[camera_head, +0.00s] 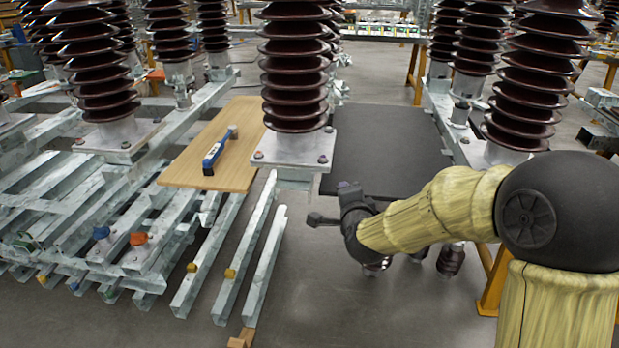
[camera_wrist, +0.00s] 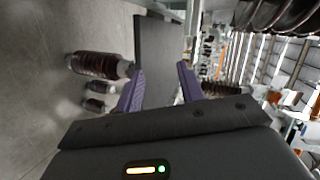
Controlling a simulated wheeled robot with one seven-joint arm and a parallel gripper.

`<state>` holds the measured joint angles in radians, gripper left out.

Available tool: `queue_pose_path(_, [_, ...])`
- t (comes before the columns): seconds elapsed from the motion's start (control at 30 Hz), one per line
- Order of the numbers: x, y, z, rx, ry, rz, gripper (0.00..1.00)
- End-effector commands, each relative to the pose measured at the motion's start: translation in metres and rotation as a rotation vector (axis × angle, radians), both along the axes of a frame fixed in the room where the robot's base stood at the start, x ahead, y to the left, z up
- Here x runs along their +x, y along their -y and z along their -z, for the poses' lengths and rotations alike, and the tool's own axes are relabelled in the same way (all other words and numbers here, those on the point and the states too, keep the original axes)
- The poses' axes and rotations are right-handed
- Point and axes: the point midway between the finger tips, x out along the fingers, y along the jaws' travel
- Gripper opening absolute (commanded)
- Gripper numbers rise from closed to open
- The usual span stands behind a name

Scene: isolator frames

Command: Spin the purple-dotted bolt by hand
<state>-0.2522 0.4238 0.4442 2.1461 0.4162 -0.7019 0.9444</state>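Small bolts sit at the corners of the grey base plate under the middle insulator, one at front left (camera_head: 258,155), one at front right (camera_head: 322,159) and one at back right (camera_head: 329,129). They are too small for me to tell surely which has a purple dot. My gripper (camera_head: 346,185) is below and right of this plate in the head view, apart from the bolts. In the wrist view, my gripper (camera_wrist: 160,80) has its two purple fingers spread with nothing between them. No bolt shows clearly in the wrist view.
A dark board (camera_head: 385,140) lies behind my gripper and also shows in the wrist view (camera_wrist: 158,60). A wooden board (camera_head: 185,170) with a blue-and-black tool (camera_head: 218,152) is left of the middle insulator (camera_head: 295,70). Steel beams (camera_head: 228,265) stretch along the left; open floor lies below my gripper.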

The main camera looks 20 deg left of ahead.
Motion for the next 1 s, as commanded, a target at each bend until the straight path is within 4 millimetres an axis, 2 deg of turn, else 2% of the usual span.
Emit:
queue_pose_path(0.03, [-0.004, 0.027, 0.008, -0.122, -0.018, -0.029, 0.38])
queue_pose_path(0.17, [-0.026, 0.096, 0.035, -0.439, -0.102, -0.138, 0.38])
queue_pose_path(0.27, [-0.054, 0.151, 0.053, -0.653, -0.194, -0.235, 0.38])
queue_pose_path(0.4, [-0.111, 0.228, 0.075, -0.893, -0.355, -0.397, 0.38])
queue_pose_path(0.5, [-0.156, 0.269, 0.085, -1.000, -0.467, -0.521, 0.38])
queue_pose_path(0.6, [-0.190, 0.295, 0.090, -1.053, -0.546, -0.616, 0.38])
queue_pose_path(0.7, [-0.206, 0.306, 0.092, -1.073, -0.583, -0.665, 0.38])
queue_pose_path(1.0, [-0.209, 0.307, 0.093, -1.075, -0.589, -0.676, 0.38])
